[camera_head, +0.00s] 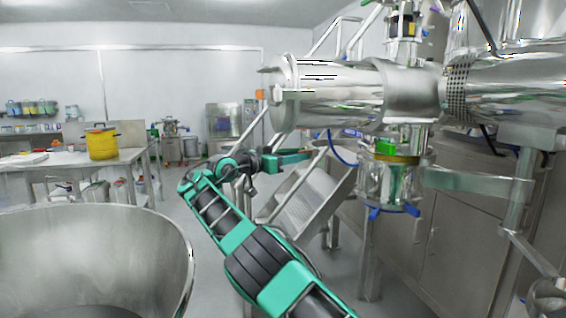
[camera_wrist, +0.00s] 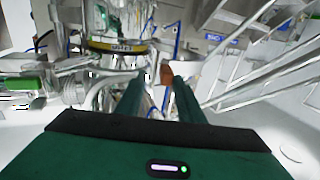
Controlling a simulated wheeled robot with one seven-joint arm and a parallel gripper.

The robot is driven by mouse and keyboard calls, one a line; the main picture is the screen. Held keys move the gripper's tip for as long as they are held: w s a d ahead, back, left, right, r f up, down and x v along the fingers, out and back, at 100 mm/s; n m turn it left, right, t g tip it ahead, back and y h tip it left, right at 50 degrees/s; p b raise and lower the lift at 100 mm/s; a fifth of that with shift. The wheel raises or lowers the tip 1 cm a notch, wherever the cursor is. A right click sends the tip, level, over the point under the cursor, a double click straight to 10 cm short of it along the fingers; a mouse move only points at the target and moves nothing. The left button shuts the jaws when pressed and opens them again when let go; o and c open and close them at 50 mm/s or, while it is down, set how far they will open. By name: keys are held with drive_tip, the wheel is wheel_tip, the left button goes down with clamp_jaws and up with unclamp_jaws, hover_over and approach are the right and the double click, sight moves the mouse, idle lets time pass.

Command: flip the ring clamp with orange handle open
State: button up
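A small orange piece (camera_head: 260,95) shows at the left end of the large horizontal steel cylinder in the head view; it may be the clamp's handle. In the wrist view, a small orange-brown piece (camera_wrist: 167,73) shows just beyond and between my fingertips. I cannot tell whether it is the same part, and the clamp's ring is not clear. My gripper (camera_wrist: 159,82) has its two green fingers apart with nothing visibly held. In the head view my gripper (camera_head: 307,154) is small, below the cylinder and left of the hanging steel vessel.
The horizontal steel cylinder (camera_head: 335,90) is above my gripper. A steel vessel (camera_head: 388,185) with a yellow band and blue feet hangs at right. A slanted perforated steel panel (camera_head: 312,205) is below. A large steel bowl (camera_head: 90,250) fills the lower left. A table (camera_head: 60,160) holds a yellow pot (camera_head: 101,143).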

drive_tip(key=v, duration=0.6)
drive_tip(key=shift+a, duration=0.15)
idle(0.3)
